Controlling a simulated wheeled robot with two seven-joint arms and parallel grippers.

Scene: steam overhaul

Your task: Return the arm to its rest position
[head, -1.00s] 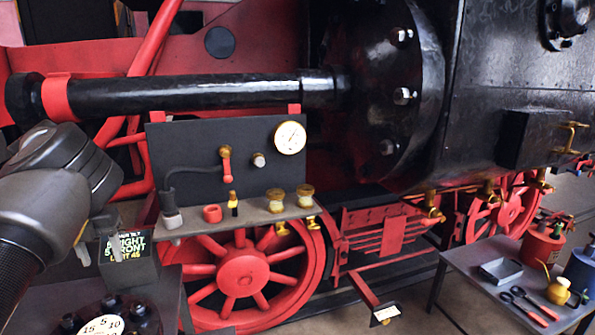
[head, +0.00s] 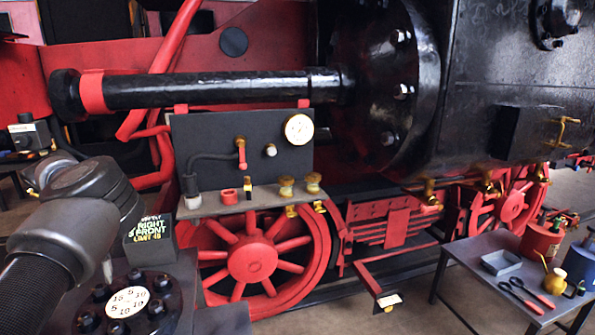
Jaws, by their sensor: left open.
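My left arm (head: 85,205) comes in from the left edge, with its dark grey wrist in front of a bench at lower left. My left gripper (head: 107,269) is mostly hidden behind that wrist; only a small pale part shows, beside the labelled block. It is open, and I see nothing held in it. My right arm and right gripper are not in view.
Close to my left arm are a black block (head: 150,230) lettered "RIGHT FRONT LIMIT 45" and a bolted black flange with a white dial (head: 128,302). A panel with a gauge (head: 298,129) and shelf stands behind. A tool table (head: 462,262) is at right.

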